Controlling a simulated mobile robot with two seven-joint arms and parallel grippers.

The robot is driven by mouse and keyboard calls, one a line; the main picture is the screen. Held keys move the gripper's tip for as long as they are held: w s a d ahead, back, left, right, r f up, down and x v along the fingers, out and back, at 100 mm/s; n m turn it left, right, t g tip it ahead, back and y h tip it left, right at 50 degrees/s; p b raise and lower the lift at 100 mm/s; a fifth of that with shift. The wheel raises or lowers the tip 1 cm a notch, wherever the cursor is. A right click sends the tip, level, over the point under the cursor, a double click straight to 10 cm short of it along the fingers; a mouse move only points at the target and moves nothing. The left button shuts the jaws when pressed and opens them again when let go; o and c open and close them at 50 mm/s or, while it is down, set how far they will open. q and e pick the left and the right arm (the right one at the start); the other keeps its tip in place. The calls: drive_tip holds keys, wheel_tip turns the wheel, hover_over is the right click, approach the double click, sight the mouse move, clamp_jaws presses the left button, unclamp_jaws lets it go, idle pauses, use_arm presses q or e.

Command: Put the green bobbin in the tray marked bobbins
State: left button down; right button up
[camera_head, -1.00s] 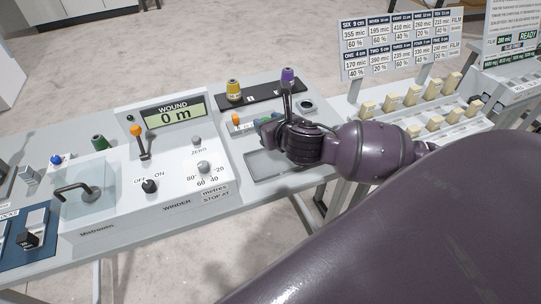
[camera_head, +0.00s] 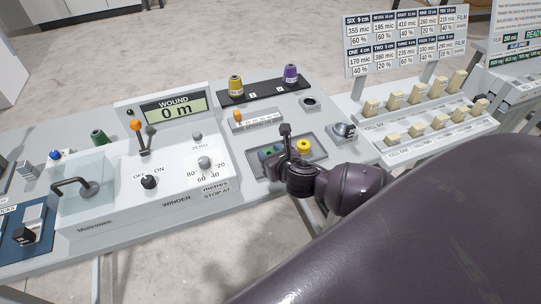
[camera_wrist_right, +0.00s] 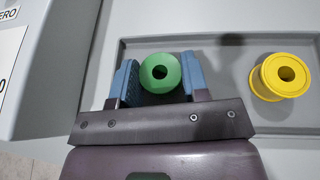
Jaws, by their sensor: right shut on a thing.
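The green bobbin (camera_wrist_right: 160,72) sits between the two blue fingers of my right gripper (camera_wrist_right: 155,80), which is shut on it. In the head view the gripper (camera_head: 268,153) and the green bobbin (camera_head: 267,152) are at the left part of a shallow grey tray (camera_head: 263,171). The wrist view shows the bobbin over the tray floor (camera_wrist_right: 215,70); I cannot tell whether it touches. A yellow bobbin (camera_head: 304,147) stands in the same tray, right of the gripper, and also shows in the wrist view (camera_wrist_right: 281,77). No tray label is readable. My left gripper is not in view.
The winder panel (camera_head: 165,170) stands left of the tray. Behind it, a black rack (camera_head: 262,92) holds yellow and purple thread cones. A metal device (camera_head: 343,131) stands right of the tray.

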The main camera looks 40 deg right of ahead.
drive_tip(key=shift+f, duration=0.15)
drive_tip(key=o, duration=0.9)
drive_tip(key=shift+o, duration=0.2)
